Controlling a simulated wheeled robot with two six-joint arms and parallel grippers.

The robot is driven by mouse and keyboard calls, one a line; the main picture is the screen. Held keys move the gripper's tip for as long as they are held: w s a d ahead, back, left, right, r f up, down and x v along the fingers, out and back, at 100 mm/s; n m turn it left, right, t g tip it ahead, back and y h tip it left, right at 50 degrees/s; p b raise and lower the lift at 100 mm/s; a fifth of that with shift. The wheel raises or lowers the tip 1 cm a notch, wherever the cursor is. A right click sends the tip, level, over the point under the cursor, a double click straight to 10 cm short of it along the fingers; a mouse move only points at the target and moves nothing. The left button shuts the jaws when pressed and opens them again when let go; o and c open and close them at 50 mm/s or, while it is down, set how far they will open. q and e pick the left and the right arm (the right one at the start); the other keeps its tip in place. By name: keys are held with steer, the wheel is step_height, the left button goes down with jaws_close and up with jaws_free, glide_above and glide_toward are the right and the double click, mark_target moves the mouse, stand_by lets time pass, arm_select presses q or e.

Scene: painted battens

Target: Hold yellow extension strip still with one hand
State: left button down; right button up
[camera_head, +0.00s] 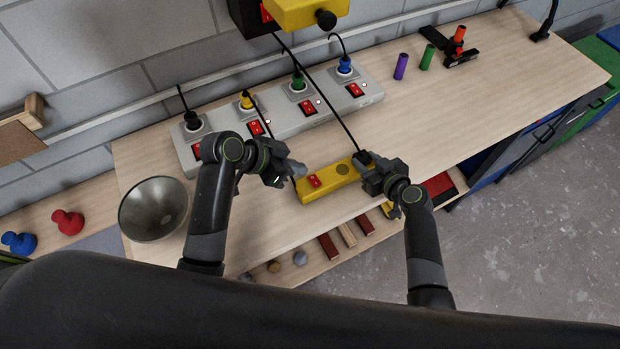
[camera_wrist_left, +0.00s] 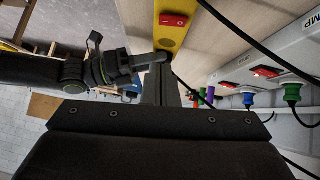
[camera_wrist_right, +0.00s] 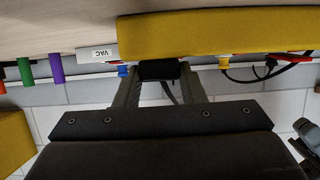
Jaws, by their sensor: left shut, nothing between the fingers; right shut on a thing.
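The yellow extension strip (camera_head: 330,182) lies on the bench near its front edge, with a red switch and a round dark socket. It also shows in the left wrist view (camera_wrist_left: 166,10) and large in the right wrist view (camera_wrist_right: 220,35). My right gripper (camera_head: 367,166) is at the strip's right end, shut on a black plug (camera_wrist_right: 159,70) with a black cord. Whether the plug touches the strip is unclear. My left gripper (camera_head: 296,170) is shut and empty near the strip's left end; contact with the strip cannot be made out.
A long grey power strip (camera_head: 325,119) with several coloured plugs stands behind. A metal bowl (camera_head: 153,209) is at left. Purple (camera_head: 401,66) and green (camera_head: 427,57) cylinders stand at the back right. The black cord (camera_head: 322,97) crosses the bench.

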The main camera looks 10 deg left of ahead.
mark_target(319, 184)
arm_select(q)
steer(key=x, duration=0.5)
steer(key=shift+s+f, duration=0.1)
step_height(319, 184, down, 2)
steer(key=shift+s+f, duration=0.15)
steer(key=shift+f, duration=0.55)
steer(key=shift+s+f, duration=0.2)
steer(key=shift+f, duration=0.1)
steer(key=shift+w, duration=0.1)
